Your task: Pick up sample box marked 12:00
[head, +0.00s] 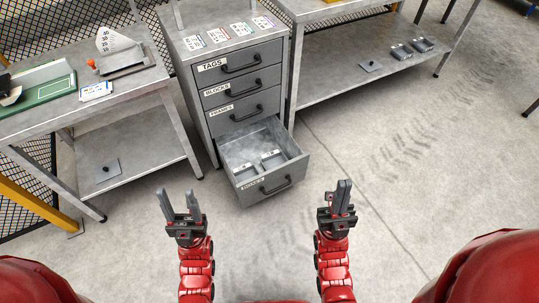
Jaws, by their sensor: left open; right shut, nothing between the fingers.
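The bottom drawer (273,193) of the grey cabinet is pulled open. Small grey boxes or compartments (270,160) with pale labels lie inside it. Their markings are too small to read, so I cannot tell which, if any, says 12:00. Two dark grey boxes (422,44) also sit on the lower shelf at the right, with no readable marking. My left gripper (180,202) is open and empty, in front and to the left of the drawer. My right gripper (341,193) is shut and empty, in front and to the right of the drawer.
The cabinet (215,140) has closed drawers marked TAGS, BLOCKS and FRAMES, with cards (219,35) on top. A left table (140,85) holds a card fan and a green board. Knobbed plates lie on the left shelf (101,170) and right shelf (370,65). The floor at right is clear.

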